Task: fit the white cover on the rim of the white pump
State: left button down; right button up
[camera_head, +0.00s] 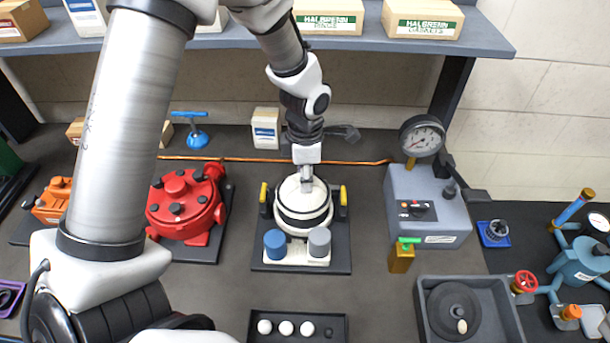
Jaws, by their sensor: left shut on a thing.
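The white pump (290,254) stands upright on a dark base plate in the middle of the bench, with a blue cap and a grey cap at its front and a yellow-handled part at each side. The white cover (290,190) is over the pump's round top, above a black band. My left gripper (307,186) points straight down and is shut on the middle of the cover. Whether the cover is seated on the rim or slightly above it, I cannot tell. The rim is hidden under the cover. My right gripper is not in view.
A red pump (186,205) stands left of the white pump. A grey gauge box (428,205) stands to the right. A grey tray (500,292) with a dark disc is at the front right. A black tray (297,313) with white balls lies in front. A shelf (390,41) runs behind.

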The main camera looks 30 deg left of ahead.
pick_arm(q)
jog(key=shift+f, duration=0.1)
jog(key=shift+f+b, duration=0.3)
jog(key=shift+b, duration=0.1)
jog(key=shift+f+b, duration=1.45)
jog(key=shift+f, duration=0.3)
jog(key=c, duration=0.8)
grip_release()
jog(key=shift+r, duration=0.1)
notch_tip(320, 180, up, 6)
jog(key=p, duration=0.4)
jog(key=shift+p, duration=0.3)
jog(key=shift+r, duration=0.1)
